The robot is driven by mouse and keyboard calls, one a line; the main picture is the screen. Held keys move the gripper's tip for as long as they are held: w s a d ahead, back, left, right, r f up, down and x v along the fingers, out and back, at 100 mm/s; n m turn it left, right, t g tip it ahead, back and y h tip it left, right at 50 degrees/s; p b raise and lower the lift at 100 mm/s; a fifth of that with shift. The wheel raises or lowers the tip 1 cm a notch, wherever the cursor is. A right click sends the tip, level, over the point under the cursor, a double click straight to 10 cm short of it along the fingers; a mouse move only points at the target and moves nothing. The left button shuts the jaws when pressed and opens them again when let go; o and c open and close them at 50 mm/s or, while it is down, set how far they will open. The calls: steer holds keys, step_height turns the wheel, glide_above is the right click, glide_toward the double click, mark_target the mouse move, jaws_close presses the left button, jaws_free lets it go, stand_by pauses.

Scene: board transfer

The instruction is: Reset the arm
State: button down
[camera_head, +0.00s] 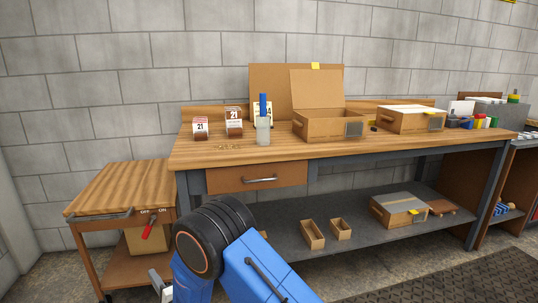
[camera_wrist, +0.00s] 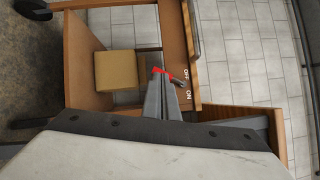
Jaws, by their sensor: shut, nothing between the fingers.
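My gripper (camera_wrist: 163,84) is shut and empty; its grey fingers lie together in the wrist view. A red lever (camera_wrist: 160,72) shows right by the fingertips in that view; whether they touch it I cannot tell. In the head view the red lever (camera_head: 148,231) sits on the side of a small wooden cart (camera_head: 125,186), below OFF and ON labels. My blue arm with a black joint reaches across the bottom centre of the head view. Only a grey bit of its end shows at the lower edge there.
A workbench (camera_head: 330,152) stands right of the cart. It carries an open cardboard box (camera_head: 322,127), a second box (camera_head: 408,121), date cards and a jar with a blue item. Two small trays and another box (camera_head: 392,212) lie on its lower shelf. A brown box (camera_wrist: 115,70) sits inside the cart.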

steer(key=w+d+r+n+h, duration=0.1)
steer(key=w+d+r+h, duration=0.1)
steer(key=w+d+r, duration=0.5)
steer(key=w+d+r+n+h, duration=0.2)
steer(key=w+d+r+h, duration=0.1)
steer(key=d+r, duration=0.7)
steer(key=s+d+r+n+g+h, duration=0.15)
steer(key=d+r, duration=0.25)
steer(key=d, duration=0.6)
steer(key=s+d+r+n+g+h, duration=0.15)
steer(key=d+r, duration=0.25)
steer(key=d, duration=0.7)
steer(key=s+d+r+n+g+h, duration=0.1)
steer(key=s+d+r+h, duration=0.1)
steer(key=s+d, duration=0.7)
steer(key=s+d+r+n+g+h, duration=0.1)
steer(key=s+d+r+n+g, duration=0.1)
steer(key=s+d, duration=0.75)
steer(key=s+d+f+n+g+h, duration=0.1)
steer(key=s+d, duration=0.6)
steer(key=s, duration=0.3)
steer(key=s+d+f+n+g+h, duration=0.1)
steer(key=s+d+g, duration=0.1)
steer(key=s+d, duration=0.5)
steer(key=s, duration=0.4)
steer(key=shift+s+d+f+h, duration=0.2)
steer(key=shift+d+f+h, duration=0.1)
steer(key=shift+h, duration=0.1)
